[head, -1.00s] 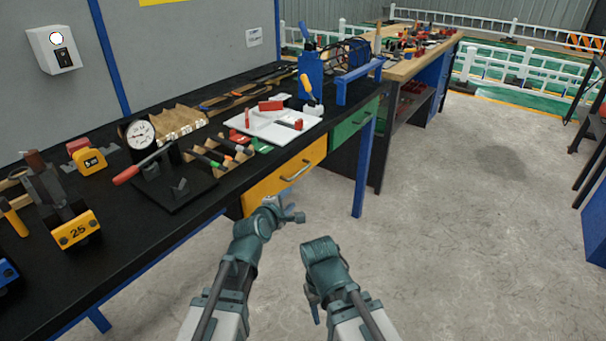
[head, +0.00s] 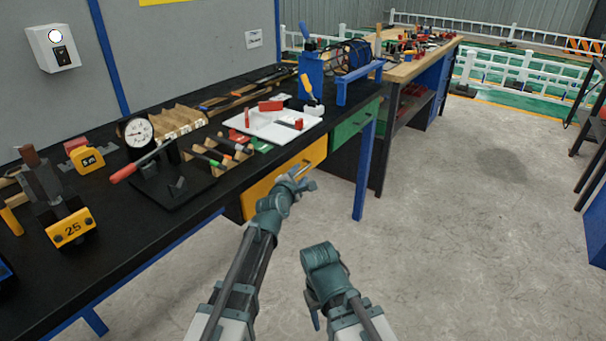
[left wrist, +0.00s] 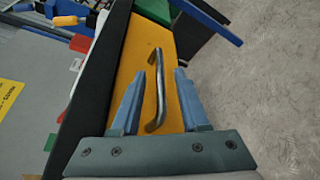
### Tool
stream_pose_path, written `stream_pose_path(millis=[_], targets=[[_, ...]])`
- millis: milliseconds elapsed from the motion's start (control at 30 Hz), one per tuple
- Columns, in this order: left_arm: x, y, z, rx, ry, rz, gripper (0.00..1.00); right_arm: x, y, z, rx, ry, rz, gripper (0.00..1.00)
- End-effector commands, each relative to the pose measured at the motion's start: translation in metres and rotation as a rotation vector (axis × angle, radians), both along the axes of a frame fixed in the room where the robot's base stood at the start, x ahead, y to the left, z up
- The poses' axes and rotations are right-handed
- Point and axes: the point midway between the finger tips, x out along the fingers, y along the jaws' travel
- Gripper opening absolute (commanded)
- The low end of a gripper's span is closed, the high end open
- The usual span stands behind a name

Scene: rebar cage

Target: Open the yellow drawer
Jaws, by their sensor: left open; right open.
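The yellow drawer (head: 262,192) is under the front edge of the black workbench, and it looks shut. Its metal bar handle (left wrist: 158,92) shows in the left wrist view, running lengthwise between the two blue fingers. My left gripper (head: 301,178) is open at the drawer front; in the left wrist view its fingers (left wrist: 157,84) lie one on each side of the handle, with visible gaps. In the head view the gripper partly covers the handle. My right gripper (head: 315,318) is low in front of the bench, away from the drawer, its fingers mostly hidden behind its wrist.
A green drawer (head: 350,124) is right of the yellow one, beside a blue bench leg (head: 364,170). The black workbench top (head: 110,245) carries a dial gauge (head: 138,133), a white board (head: 290,127) and other tools.

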Motion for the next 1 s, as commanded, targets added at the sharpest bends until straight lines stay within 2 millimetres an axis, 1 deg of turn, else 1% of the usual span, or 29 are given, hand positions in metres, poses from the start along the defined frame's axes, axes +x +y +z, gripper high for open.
stream_pose_path(millis=[33, 233, 400, 667, 700, 767, 800, 933, 1000], targets=[[0.012, -0.004, -0.004, 0.0, 0.0, -0.001, 0.45, 0.0, 0.0, -0.004, 0.0, 0.0, 0.0, 0.5], [0.032, -0.01, -0.008, 0.001, 0.0, 0.0, 0.45, 0.0, 0.0, -0.008, 0.0, 0.0, 0.0, 0.5], [0.038, -0.012, -0.009, 0.001, 0.0, 0.0, 0.45, 0.0, 0.0, -0.009, -0.001, 0.0, 0.0, 0.5], [0.038, -0.012, -0.009, 0.001, 0.001, -0.001, 0.45, 0.0, 0.0, -0.009, -0.001, 0.0, 0.0, 0.5], [0.038, -0.012, -0.009, 0.001, 0.001, -0.001, 0.43, 0.0, 0.0, -0.009, -0.001, 0.0, 0.0, 0.5], [0.038, -0.012, -0.009, 0.001, 0.001, -0.001, 0.32, 0.0, 0.0, -0.009, -0.001, 0.0, 0.0, 0.5], [0.038, -0.012, -0.009, 0.001, 0.001, -0.001, 0.25, 0.0, 0.0, -0.009, -0.001, 0.0, 0.0, 0.5], [0.038, -0.012, -0.009, 0.001, 0.001, -0.001, 0.01, 0.0, 0.0, -0.009, -0.001, 0.0, 0.0, 0.5], [0.038, -0.012, -0.009, 0.001, 0.001, -0.001, 0.0, 0.0, 0.0, -0.009, -0.001, 0.0, 0.0, 0.5]])
